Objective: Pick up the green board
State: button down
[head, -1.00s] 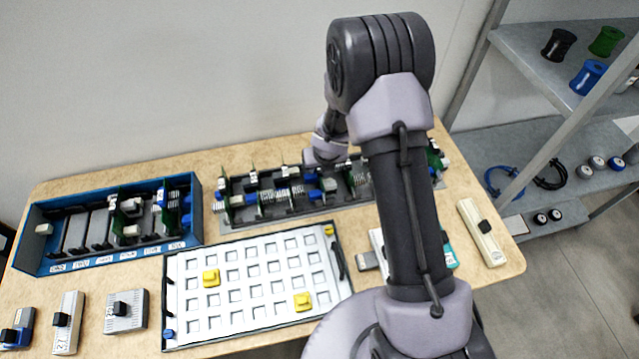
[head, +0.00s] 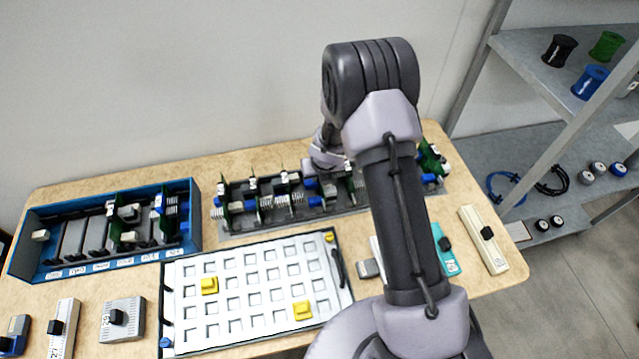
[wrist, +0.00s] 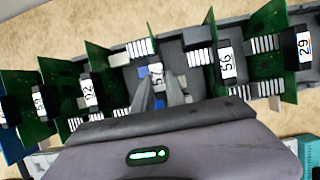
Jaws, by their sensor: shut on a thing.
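Several upright green boards with black and white number tags stand in a long grey rack (head: 290,222) at the back of the table. In the wrist view, a board tagged 56 (wrist: 211,50) and one tagged 29 (wrist: 268,35) stand to the right, and others (wrist: 92,75) to the left. My gripper (wrist: 161,84) is down in the middle of the row, shut on a part tagged 57 (wrist: 157,72). Its fingers and body hide most of this part, so I cannot tell its full shape. In the head view my arm hides the fingertips.
A blue bin (head: 90,267) with modules and boards stands at the left. A white grid tray (head: 255,278) with two yellow blocks lies in front of the rack. Loose modules lie along the front and right. Neighbouring boards stand close on both sides of my gripper.

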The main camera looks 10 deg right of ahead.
notch_tip(320, 180, up, 18)
jog(key=p, duration=1.8)
jog(key=shift+a, duration=0.1)
